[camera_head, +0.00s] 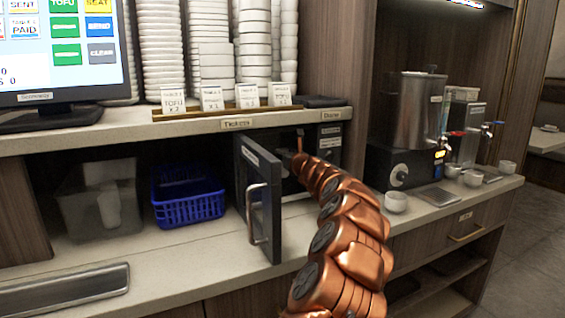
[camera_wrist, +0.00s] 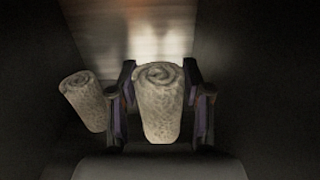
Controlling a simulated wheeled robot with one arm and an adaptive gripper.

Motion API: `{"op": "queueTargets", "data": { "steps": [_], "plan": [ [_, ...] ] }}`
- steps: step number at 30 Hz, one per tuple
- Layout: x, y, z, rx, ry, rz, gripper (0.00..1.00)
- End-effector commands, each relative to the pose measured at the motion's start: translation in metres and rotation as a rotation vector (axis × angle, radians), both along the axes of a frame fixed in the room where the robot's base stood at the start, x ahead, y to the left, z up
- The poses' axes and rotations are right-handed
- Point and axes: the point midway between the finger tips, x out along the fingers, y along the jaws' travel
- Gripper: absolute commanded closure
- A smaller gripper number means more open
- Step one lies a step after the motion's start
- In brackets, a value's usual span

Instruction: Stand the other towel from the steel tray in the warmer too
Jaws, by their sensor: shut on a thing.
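The towel warmer (camera_head: 332,138) stands under the counter with its door (camera_head: 258,200) swung open. My arm reaches into it, and the gripper end is hidden inside in the head view. In the wrist view my gripper (camera_wrist: 160,105) is shut on a rolled, pale towel (camera_wrist: 160,110), with one finger on each side. The held towel is upright, its spiral end up. Another rolled towel (camera_wrist: 84,98) stands to its left, leaning slightly, apart from the held one. The steel tray (camera_head: 62,290) lies at the lower left of the head view, and no towel shows on it.
A blue basket (camera_head: 188,196) and a clear bin (camera_head: 98,200) stand left of the open door. Dark walls flank the towels inside the warmer. Drink dispensers (camera_head: 420,110) and white cups (camera_head: 396,201) stand to the right.

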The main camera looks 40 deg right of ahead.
Motion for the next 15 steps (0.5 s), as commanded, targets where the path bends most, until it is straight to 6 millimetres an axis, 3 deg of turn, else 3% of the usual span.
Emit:
{"op": "queueTargets", "data": {
  "steps": [1,5,15],
  "plan": [
    [0.000,0.000,-0.014,0.006,0.000,0.001,0.86],
    [0.000,0.001,-0.030,0.005,0.002,0.001,0.86],
    [0.000,0.001,-0.032,0.003,0.001,0.001,0.86]
  ]
}}
